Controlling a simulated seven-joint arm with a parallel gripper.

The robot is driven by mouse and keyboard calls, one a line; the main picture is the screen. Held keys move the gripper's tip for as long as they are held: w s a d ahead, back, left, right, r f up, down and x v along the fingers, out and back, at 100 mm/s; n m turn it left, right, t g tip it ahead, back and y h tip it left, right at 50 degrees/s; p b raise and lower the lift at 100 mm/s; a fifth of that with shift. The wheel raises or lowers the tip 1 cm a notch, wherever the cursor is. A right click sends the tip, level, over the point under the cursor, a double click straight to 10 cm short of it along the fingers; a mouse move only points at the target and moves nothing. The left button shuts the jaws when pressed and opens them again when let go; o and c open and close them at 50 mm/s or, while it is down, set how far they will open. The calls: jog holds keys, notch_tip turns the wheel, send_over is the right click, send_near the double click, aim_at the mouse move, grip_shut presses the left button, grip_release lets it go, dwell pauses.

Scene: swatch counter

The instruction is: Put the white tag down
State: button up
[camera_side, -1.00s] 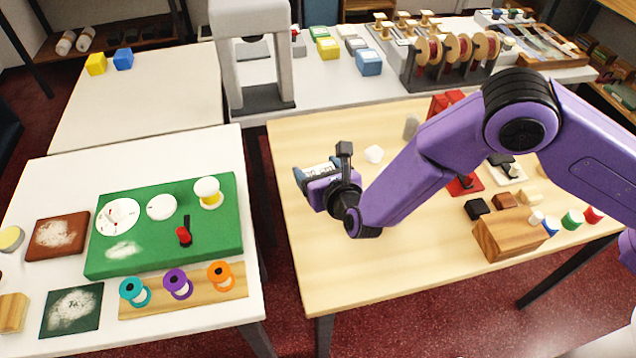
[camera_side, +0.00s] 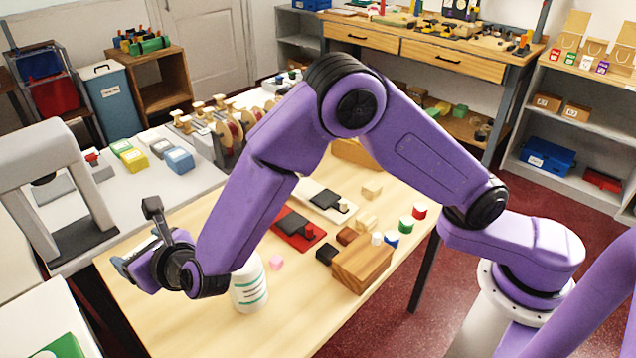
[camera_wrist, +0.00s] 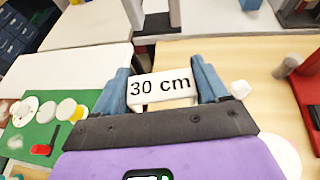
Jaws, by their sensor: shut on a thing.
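The white tag (camera_wrist: 160,88), printed "30 cm", is held between the two blue fingers of my gripper (camera_wrist: 161,80) in the wrist view. The fingers press on its left and right ends. In the side view my gripper (camera_side: 124,264) is at the left end of the wooden table (camera_side: 215,325). There the tag is hidden or too small to make out. I cannot tell how high the tag is above the surface.
A white bottle with green stripes (camera_side: 249,287) stands close to the right of my wrist, with a pink block (camera_side: 276,262) beyond it. A wooden block (camera_side: 362,268) stands farther right. A green board (camera_wrist: 40,145) with round white pieces lies left of my gripper.

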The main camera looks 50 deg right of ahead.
jog(key=d+f+m+g+h, duration=0.25)
jog(key=d+m+h, duration=0.4)
jog(key=d, duration=1.25)
jog(key=d+f+m+g+h, duration=0.1)
jog(key=d+m+g+h, duration=0.4)
jog(key=d, duration=1.5)
jog(key=s+d+r+m+g+h, duration=0.3)
jog(key=s+d+m+g, duration=0.9)
jog(key=s+d, duration=1.15)
jog(key=shift+m+t, duration=0.35)
jog(key=shift+m, duration=0.1)
jog(key=w+d+f, duration=0.2)
jog(key=w+f, duration=0.1)
jog(key=f, duration=0.1)
jog(key=w+d+f, duration=0.2)
jog(key=w+f, duration=0.1)
jog(key=f, duration=0.2)
jog(key=w+d+f, duration=0.3)
jog(key=w+f, duration=0.1)
jog(key=shift+d+f, duration=0.1)
jog(key=shift+f, duration=0.1)
jog(key=shift+w+d+f, duration=0.35)
jog(key=shift+w+f, duration=0.05)
jog(key=shift+f, duration=0.25)
jog(key=shift+w+f, duration=0.1)
jog(key=shift+f, duration=1.45)
